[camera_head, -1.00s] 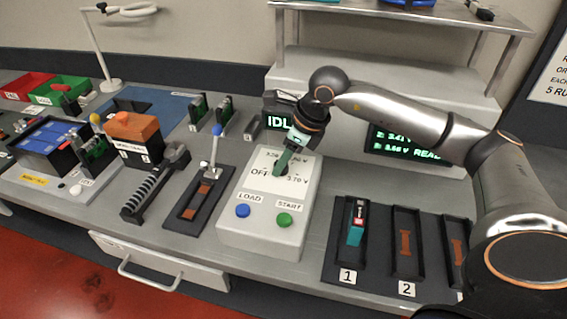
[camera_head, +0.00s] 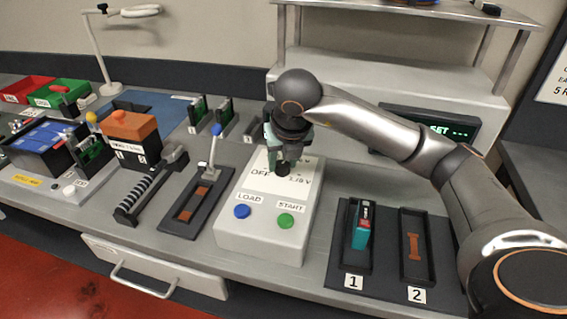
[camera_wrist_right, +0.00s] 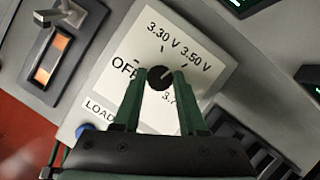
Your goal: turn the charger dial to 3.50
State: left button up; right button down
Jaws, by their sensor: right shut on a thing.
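The charger (camera_head: 262,246) is a white box at the middle of the bench, with a blue LOAD button (camera_head: 242,211) and a green START button (camera_head: 286,220). Its dial (camera_wrist_right: 159,78) is a small black knob on a white panel marked OFF, 3.30 V, 3.50 V and a partly hidden 3.7 label. A light mark on the knob appears to point up and right, roughly toward 3.50 V. My right gripper (camera_wrist_right: 160,74) is shut on the dial, one green finger on each side. In the head view the right gripper (camera_head: 284,156) comes down over the panel. My left gripper is not in view.
A display (camera_head: 440,130) behind my right arm reads SET with dashes. A lever fixture (camera_head: 203,190) stands left of the charger. A tray (camera_head: 385,281) with slots 1 and 2 lies to the right, a teal-and-red cell (camera_head: 361,232) in slot 1.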

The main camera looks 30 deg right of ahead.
jog(key=shift+m+g+h, duration=0.3)
jog(key=shift+m+h, duration=0.2)
jog(key=shift+m, duration=1.1)
jog(key=shift+c, duration=2.3)
grip_release()
jog(key=shift+r, duration=0.1)
